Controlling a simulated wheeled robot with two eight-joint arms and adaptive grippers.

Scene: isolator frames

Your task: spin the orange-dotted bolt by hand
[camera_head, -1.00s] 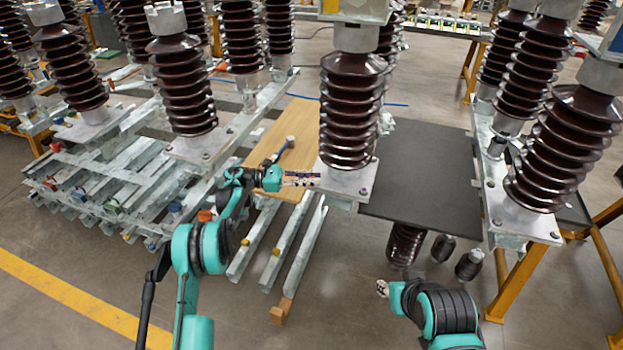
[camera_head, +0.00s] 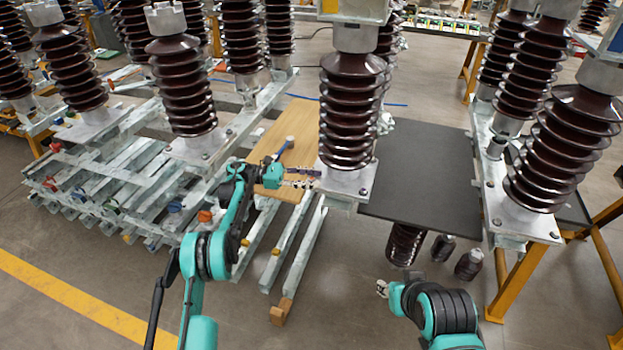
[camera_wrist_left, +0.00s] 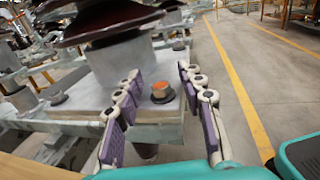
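The orange-dotted bolt (camera_wrist_left: 162,91) sits on the near corner of a grey metal base plate (camera_wrist_left: 92,95) in the left wrist view. The plate carries a dark brown ribbed insulator (camera_head: 349,110). My left gripper (camera_wrist_left: 158,80) is open, its two purple-padded fingers on either side of the bolt in that view; I cannot tell whether they touch it. In the head view the left gripper (camera_head: 303,178) is at the left edge of the middle insulator's base plate. My right gripper (camera_head: 382,289) hangs low at the right, away from the plate; its finger state is too small to tell.
A dark flat panel (camera_head: 430,175) lies to the right. Other insulators stand on both sides. Open floor (camera_head: 340,300) lies in front.

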